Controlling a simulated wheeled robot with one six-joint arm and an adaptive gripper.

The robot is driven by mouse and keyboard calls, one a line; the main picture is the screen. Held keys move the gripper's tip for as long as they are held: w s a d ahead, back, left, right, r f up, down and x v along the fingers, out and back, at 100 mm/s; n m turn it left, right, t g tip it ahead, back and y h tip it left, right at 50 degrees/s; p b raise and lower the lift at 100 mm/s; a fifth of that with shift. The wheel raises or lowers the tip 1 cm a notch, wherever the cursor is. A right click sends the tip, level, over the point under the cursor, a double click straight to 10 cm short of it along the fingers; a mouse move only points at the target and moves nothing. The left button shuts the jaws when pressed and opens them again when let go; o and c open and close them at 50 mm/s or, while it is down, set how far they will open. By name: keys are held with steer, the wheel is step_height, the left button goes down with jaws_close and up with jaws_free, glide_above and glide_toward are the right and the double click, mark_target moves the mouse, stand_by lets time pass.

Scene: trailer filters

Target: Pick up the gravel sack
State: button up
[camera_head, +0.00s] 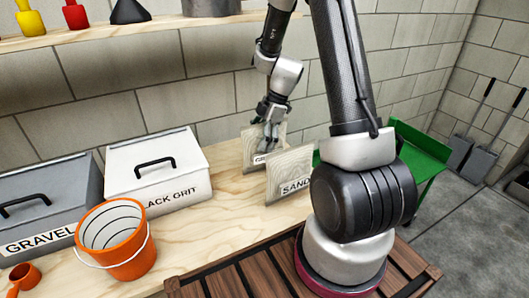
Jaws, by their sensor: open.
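A pale, upright sack (249,148) whose label starts with "G" stands on the wooden bench near the back wall. The rest of its label is hidden behind my fingers and a second sack. That second pale sack, marked SAND (287,172), stands just in front and to the right, partly covered by my arm. My gripper (269,133) points down, open, with its fingers at the upper part of the "G" sack. I cannot tell whether the fingers straddle the sack or touch it.
A white BLACK GRIT bin (160,172), a grey GRAVEL bin (45,205), an orange bucket (125,262) and an orange scoop (24,276) are at left. A shelf (120,32) runs above. A green cart (420,150) is at right.

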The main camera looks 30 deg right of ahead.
jaws_close()
stand_by(0.3)
